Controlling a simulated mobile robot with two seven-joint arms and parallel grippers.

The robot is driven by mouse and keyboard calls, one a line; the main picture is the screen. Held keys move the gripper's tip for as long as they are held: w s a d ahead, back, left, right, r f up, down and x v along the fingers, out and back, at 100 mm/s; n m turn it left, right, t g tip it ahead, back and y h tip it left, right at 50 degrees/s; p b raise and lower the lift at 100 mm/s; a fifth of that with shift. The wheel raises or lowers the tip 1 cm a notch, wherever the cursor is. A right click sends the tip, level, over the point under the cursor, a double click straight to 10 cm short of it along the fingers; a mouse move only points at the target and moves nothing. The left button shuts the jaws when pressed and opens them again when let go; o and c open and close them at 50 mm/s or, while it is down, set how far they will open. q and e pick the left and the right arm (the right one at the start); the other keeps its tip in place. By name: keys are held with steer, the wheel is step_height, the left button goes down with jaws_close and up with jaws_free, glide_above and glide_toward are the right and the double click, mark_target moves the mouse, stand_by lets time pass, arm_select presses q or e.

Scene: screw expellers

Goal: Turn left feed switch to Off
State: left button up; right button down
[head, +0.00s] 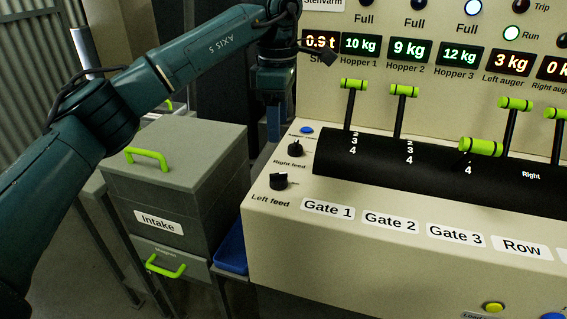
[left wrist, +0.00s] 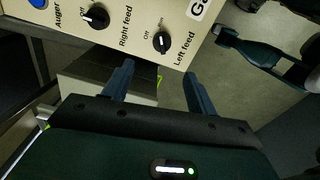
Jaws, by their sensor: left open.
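The left feed switch (head: 279,181) is a black rotary knob on the left end of the cream console, above its "Left feed" label. It also shows in the left wrist view (left wrist: 162,42), with an "Off" mark and a second small mark beside it. Its pointer is too small to read surely. My left gripper (head: 274,128) hangs above and behind the knobs in the head view. In the left wrist view my left gripper (left wrist: 157,80) is open and empty, its fingers apart from the knob, which lies beyond the gap. My right gripper is not clearly seen.
The right feed knob (head: 296,149) sits close behind the left feed knob. A blue button (head: 306,130) is farther back. Green-handled levers (head: 353,85) rise to the right. A grey Intake box (head: 190,165) and a blue bin (head: 231,250) stand left of the console.

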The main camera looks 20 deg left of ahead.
mark_target(278, 179)
arm_select(q)
steer(key=f, duration=1.2)
steer(key=shift+s+f, duration=0.2)
steer(key=shift+f, duration=0.05)
steer(key=c, duration=1)
steer(key=n, duration=0.5)
steer(key=shift+r+n+p, duration=0.1)
steer(key=shift+n+p, duration=0.2)
steer(key=shift+p, duration=0.05)
steer(key=n, duration=0.6)
steer(key=shift+p, duration=0.3)
steer(key=shift+n, duration=0.3)
